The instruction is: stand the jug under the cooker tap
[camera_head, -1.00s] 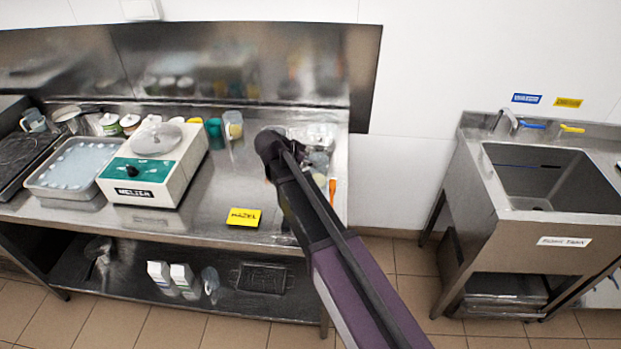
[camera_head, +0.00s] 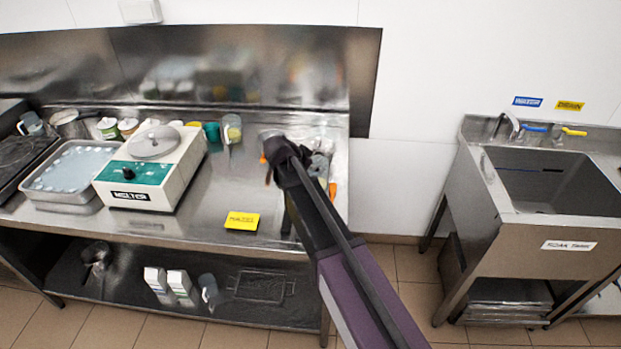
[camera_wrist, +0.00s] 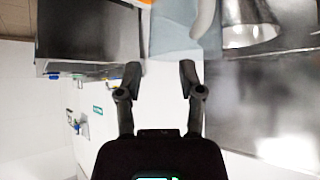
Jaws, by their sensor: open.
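My gripper (camera_wrist: 160,73) is open, with its two dark fingers apart and nothing between them. In the wrist view a pale blue, translucent vessel with a white curved handle, probably the jug (camera_wrist: 172,38), stands just beyond the fingertips. In the head view my arm reaches over the right end of the steel bench, and its wrist hides much of what stands there. I cannot pick out this vessel clearly in that view. Another clear jug (camera_head: 231,129) with yellowish contents stands at the back of the bench. I cannot identify the cooker tap in either view.
The melter (camera_head: 152,167) and a steel tray (camera_head: 70,172) stand on the left of the bench. A shiny metal vessel (camera_wrist: 248,25) is close right of my gripper. The soak tank (camera_head: 540,232) stands apart at right.

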